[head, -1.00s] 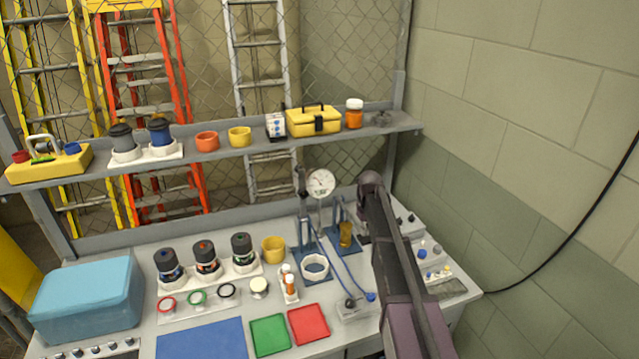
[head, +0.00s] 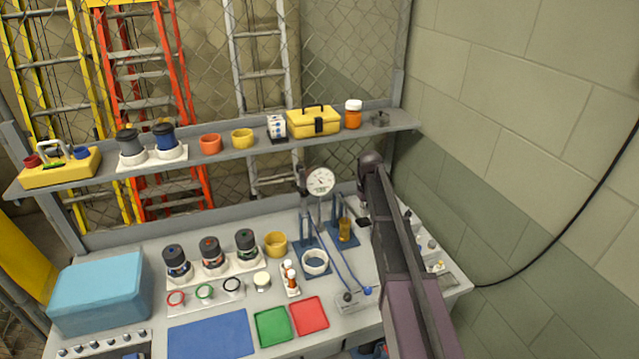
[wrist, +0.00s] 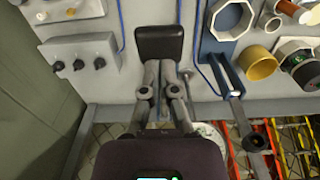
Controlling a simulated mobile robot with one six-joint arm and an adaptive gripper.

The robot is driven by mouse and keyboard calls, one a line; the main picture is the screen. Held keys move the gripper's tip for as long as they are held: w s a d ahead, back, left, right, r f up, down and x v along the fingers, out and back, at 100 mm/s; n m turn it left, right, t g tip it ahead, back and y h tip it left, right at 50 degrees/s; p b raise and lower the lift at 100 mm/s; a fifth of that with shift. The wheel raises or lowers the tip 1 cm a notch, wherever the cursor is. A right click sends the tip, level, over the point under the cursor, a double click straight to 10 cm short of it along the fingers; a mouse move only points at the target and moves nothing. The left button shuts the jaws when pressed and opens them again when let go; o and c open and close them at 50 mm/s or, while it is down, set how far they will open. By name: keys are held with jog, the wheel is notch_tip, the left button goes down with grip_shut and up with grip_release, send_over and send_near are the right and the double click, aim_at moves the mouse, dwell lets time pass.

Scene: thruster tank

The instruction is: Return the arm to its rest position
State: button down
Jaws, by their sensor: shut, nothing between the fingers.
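My arm (head: 395,240) rises from the bottom edge in the head view, over the right part of the workbench (head: 215,305). Its dark elbow joint is near the dial gauge. In the wrist view my gripper (wrist: 160,45) is shut, with its dark fingertips together and nothing held. The fingertips show against the pale bench top, between a box with black knobs (wrist: 83,65) and a blue stand (wrist: 228,85). In the head view the gripper is mostly hidden behind my arm.
A dial gauge (head: 320,181) and a white ring (head: 315,262) stand left of my arm. A shelf (head: 225,157) with a yellow toolbox (head: 314,122) runs behind. A block wall (head: 530,120) closes the right side. Blue, green and red mats lie on the front of the bench.

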jog(key=shift+f, duration=0.1)
dwell(0.4)
jog(key=s+f+m+b, duration=0.1)
jog(key=s+f+b, duration=0.2)
jog(key=s, duration=0.6)
jog(key=s+f+m+b, duration=0.1)
jog(key=s+f+b, duration=0.2)
jog(key=s, duration=0.7)
jog(key=s+f+m+b, duration=0.1)
jog(key=s+f+b, duration=0.3)
jog(key=s, duration=0.6)
jog(key=shift+m, duration=0.3)
